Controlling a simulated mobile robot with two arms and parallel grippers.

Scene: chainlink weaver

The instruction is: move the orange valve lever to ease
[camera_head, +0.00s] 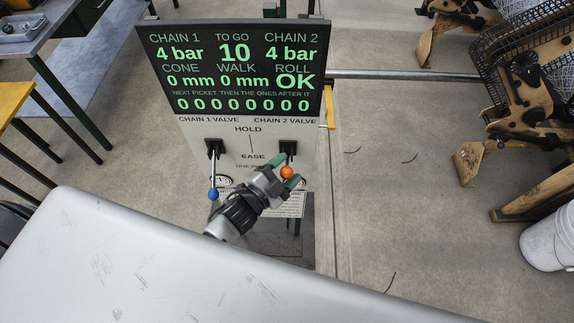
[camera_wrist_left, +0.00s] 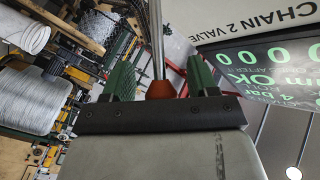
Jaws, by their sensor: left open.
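The orange valve lever is under the CHAIN 2 VALVE label on the panel, its round orange knob (camera_head: 287,172) pointing down and outward, lower than the EASE label (camera_head: 253,156). My left gripper (camera_head: 286,171) comes in from the lower left with its green fingers open, one on each side of the knob. In the left wrist view the orange knob (camera_wrist_left: 161,89) sits between the two open fingers (camera_wrist_left: 160,80), with visible gaps on both sides. The lever's metal rod (camera_wrist_left: 157,40) runs up from it. My right gripper is not in view.
The blue-knobbed lever (camera_head: 213,194) of the chain 1 valve hangs to the left, close to my left wrist. A display (camera_head: 237,67) tops the panel and reads 4 bar for both chains. A white bucket (camera_head: 549,240) and machinery stand at the right, with bare floor between.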

